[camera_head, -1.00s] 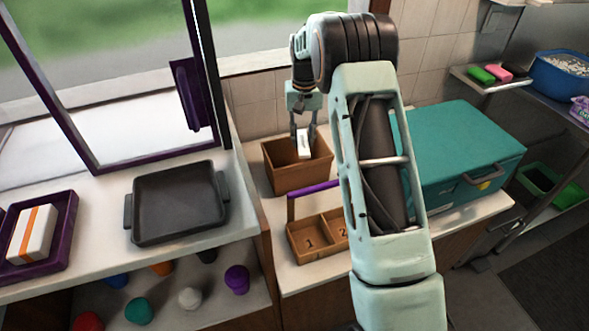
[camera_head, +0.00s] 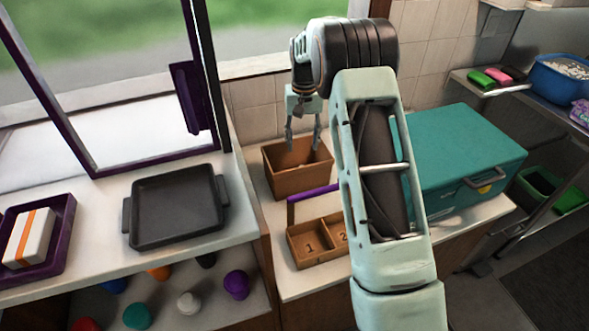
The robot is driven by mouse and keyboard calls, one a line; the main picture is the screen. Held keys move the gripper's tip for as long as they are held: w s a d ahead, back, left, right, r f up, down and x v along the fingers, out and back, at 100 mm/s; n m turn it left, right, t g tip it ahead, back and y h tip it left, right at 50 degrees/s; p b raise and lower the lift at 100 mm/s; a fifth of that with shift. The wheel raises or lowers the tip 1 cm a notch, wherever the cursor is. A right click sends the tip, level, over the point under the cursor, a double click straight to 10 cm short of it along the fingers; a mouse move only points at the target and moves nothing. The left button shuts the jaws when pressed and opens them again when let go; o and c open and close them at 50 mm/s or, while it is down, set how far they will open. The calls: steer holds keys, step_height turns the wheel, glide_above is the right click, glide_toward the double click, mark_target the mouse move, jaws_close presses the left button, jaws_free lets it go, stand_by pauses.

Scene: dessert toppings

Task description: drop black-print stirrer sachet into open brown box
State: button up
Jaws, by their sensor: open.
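The open brown box (camera_head: 297,181) stands on the white counter below the window, near the tiled wall. My gripper (camera_head: 303,146) is above the box's opening, pointing down. Its fingers are apart with nothing between them. The sachet is not visible now; the front wall of the box hides most of its inside.
A wooden caddy (camera_head: 318,249) with numbered compartments and a purple handle (camera_head: 314,193) stands in front of the box. A teal case (camera_head: 460,155) is to the right. A dark tray (camera_head: 176,208) and a purple tray (camera_head: 67,240) holding a white-and-orange pack lie on the left counter.

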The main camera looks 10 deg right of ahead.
step_height(320, 180, up, 11)
stand_by(0.3)
steer(key=shift+r, duration=0.1)
